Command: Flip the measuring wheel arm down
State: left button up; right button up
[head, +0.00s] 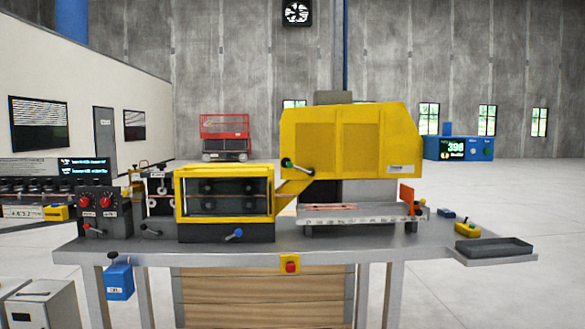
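In the head view a tube-working machine stands on a grey bench (330,246). No part is clear enough to name surely as the measuring wheel arm. Small black-knobbed parts show near the roller unit (159,192) at the left, between the red-knob control box (104,211) and the yellow-framed window guard (224,194). They are too small to tell whether any is raised or lowered. Neither of my grippers is in view.
A shelf with a ruler-like front (350,219) sits under the hood. A blue box (118,282) hangs at the left.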

aim_at(286, 163)
jog(key=i+u, duration=0.45)
jog(key=i, duration=1.55)
jog(key=i+j, duration=0.05)
